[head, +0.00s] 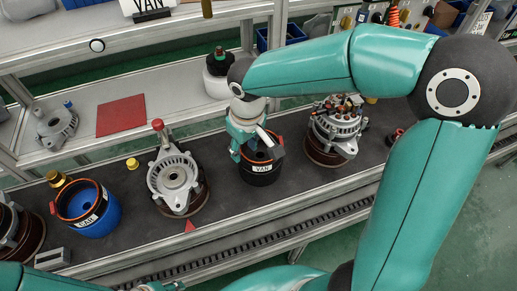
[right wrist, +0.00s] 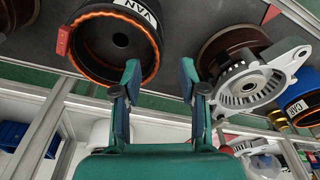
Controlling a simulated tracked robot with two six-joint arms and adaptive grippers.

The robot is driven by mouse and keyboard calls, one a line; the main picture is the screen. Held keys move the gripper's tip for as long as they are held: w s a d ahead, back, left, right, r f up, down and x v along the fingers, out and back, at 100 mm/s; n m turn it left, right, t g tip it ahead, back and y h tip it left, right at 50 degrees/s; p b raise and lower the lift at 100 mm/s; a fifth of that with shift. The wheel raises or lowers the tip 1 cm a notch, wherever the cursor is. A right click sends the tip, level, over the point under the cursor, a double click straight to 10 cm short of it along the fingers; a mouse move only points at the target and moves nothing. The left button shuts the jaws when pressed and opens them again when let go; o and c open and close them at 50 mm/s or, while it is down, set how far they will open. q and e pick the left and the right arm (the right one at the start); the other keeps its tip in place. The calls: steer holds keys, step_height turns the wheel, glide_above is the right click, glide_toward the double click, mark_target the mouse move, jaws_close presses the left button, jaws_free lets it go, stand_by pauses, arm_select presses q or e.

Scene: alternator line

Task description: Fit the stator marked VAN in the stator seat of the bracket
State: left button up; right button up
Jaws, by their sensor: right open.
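The stator marked VAN is a black ring with an orange inner rim (head: 262,178), standing on the dark bench mat; it also shows in the right wrist view (right wrist: 148,42). The bracket (head: 172,182) is a grey metal casting with a round seat, on a brown base to its left; it also shows in the right wrist view (right wrist: 240,88). My right gripper (head: 259,149) is open and empty at the VAN stator's top; in the right wrist view one finger overlaps its rim, contact unclear. A piece of my left gripper (head: 165,287) shows at the bottom edge, its jaws unclear.
A blue stator with another label (head: 90,222) stands left of the bracket. An assembled alternator (head: 338,128) stands right of the VAN stator. A red rod with a ball end (head: 160,132) rises behind the bracket. A red plate (head: 121,115) lies on the shelf behind.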

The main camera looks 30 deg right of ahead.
mark_target(244, 156)
steer(key=shift+w+d+f+p, duration=0.1)
steer(key=shift+w+f+p, duration=0.1)
steer(key=shift+f, duration=1.1)
steer(key=shift+w+f+p, duration=0.15)
steer(key=shift+w+f, duration=0.05)
steer(key=shift+f, duration=1.1)
jaws_close()
steer(key=shift+w+r, duration=0.1)
